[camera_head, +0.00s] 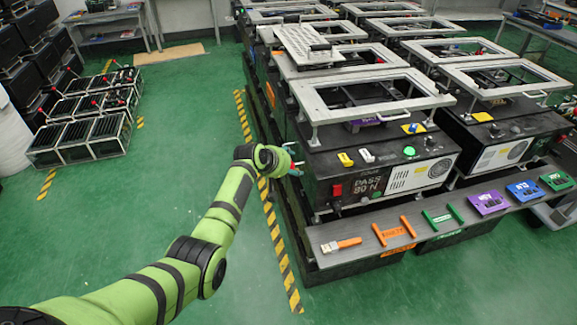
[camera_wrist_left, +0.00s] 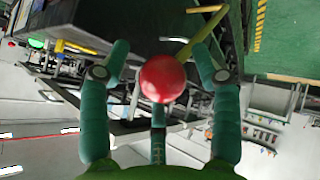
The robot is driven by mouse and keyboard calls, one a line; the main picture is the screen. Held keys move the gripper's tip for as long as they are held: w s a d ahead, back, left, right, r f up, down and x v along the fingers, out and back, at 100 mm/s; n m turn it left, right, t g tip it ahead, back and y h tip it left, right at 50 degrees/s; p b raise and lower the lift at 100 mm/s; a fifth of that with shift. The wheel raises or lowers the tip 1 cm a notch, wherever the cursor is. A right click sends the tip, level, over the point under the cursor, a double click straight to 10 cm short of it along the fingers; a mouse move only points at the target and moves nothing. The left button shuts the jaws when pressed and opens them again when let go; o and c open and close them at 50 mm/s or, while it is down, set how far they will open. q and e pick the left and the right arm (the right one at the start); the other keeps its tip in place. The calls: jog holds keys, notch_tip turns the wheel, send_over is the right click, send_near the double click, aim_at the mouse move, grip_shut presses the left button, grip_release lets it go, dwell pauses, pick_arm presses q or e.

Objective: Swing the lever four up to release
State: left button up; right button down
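In the left wrist view a round red knob (camera_wrist_left: 163,77) sits between the fingers of my left gripper (camera_wrist_left: 160,60). Green fingers stand on either side of it with visible gaps, so the gripper is open and does not pinch the knob. A yellow rod (camera_wrist_left: 205,32) runs up and right from behind the knob. In the head view my left gripper (camera_head: 288,168) is at the left front corner of the nearest black box (camera_head: 320,185), with a small red piece at its tips. The hand hides most of the lever there. No lever number is legible. My right gripper is out of view.
Metal frames (camera_head: 370,92) top the rows of black boxes. A grey shelf (camera_head: 345,228) in front holds an orange-handled tool, several handles and coloured blocks. Racks with red-tipped levers (camera_head: 85,135) stand at the left. The green floor (camera_head: 150,220) between is clear.

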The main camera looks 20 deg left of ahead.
pick_arm(q)
jog(key=shift+s, duration=0.1)
jog(key=v, duration=1.2)
jog(key=shift+a, duration=0.1)
jog(key=s+f+m+g+y, duration=0.1)
jog(key=s+f, duration=0.5)
jog(key=f, duration=0.5)
jog(key=s+f+m+g, duration=0.15)
jog(key=s+f, duration=0.35)
jog(key=f, duration=0.6)
jog(key=s+f+m+g+y, duration=0.15)
jog(key=s+f, duration=0.45)
jog(key=f, duration=0.6)
jog(key=s+d+f+m+g, duration=0.1)
jog(key=s+f, duration=0.4)
jog(key=s, duration=0.7)
jog(key=s+f+m+g, duration=0.1)
jog(key=s+f, duration=0.4)
jog(key=s, duration=0.7)
jog(key=s+d+f+m+g, duration=0.1)
jog(key=s+f, duration=0.5)
jog(key=s, duration=0.7)
jog(key=shift+d+m+g, duration=0.35)
jog(key=shift+m+g, duration=0.15)
jog(key=shift+m, duration=0.7)
